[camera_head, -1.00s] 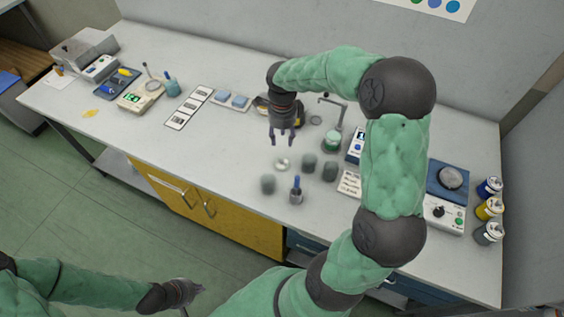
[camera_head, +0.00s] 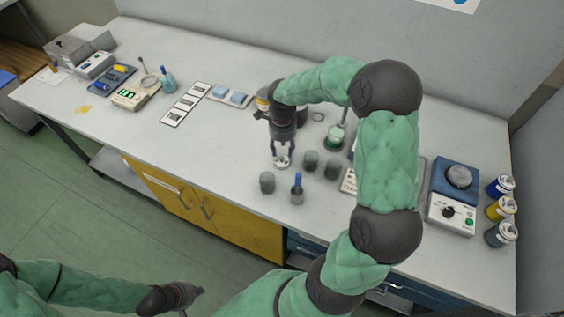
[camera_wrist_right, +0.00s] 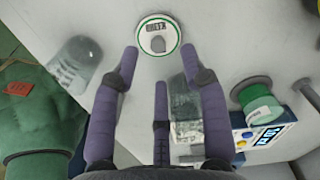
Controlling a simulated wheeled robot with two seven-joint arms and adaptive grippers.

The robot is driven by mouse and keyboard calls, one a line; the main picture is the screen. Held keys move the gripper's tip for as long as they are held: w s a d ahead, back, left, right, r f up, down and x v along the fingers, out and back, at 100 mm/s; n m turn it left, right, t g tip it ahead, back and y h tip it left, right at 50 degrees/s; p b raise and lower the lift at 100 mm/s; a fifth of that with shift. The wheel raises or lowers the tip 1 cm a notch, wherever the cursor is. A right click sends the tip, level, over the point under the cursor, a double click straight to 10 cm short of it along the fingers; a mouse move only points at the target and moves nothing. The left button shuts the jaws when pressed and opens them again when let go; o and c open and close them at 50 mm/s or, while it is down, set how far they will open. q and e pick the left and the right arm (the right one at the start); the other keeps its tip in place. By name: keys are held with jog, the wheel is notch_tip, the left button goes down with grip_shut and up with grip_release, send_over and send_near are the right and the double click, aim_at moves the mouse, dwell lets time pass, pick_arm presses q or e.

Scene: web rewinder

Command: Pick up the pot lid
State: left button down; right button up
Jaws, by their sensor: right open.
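The pot lid (camera_head: 282,162) appears to be the small round white disc lying on the bench. In the right wrist view the lid (camera_wrist_right: 158,36) shows a green ring, dark lettering and a grey knob. My right gripper (camera_head: 282,153) is open and empty just above the lid, pointing down. In the wrist view the right gripper (camera_wrist_right: 160,58) has its purple fingers spread, with the lid just beyond the tips; contact cannot be told. My left gripper (camera_head: 190,291) is low at the bottom left, away from the bench, its fingers too small to read.
Glass jars (camera_head: 311,161) stand close to the right of the lid, another jar (camera_head: 267,181) to the front left. A blue-topped bottle (camera_head: 297,187) stands in front. A green-filled vessel (camera_head: 335,137) is behind right. The bench (camera_head: 225,140) left of the gripper is clear.

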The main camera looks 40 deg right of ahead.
aim_at(282, 158)
notch_tip(282, 158, down, 5)
jog(key=shift+a+r+b, duration=0.1)
jog(key=shift+r+b, duration=0.1)
jog(key=shift+b, duration=0.55)
jog(key=c, duration=0.8)
jog(key=shift+c, duration=0.2)
jog(key=shift+r, duration=0.15)
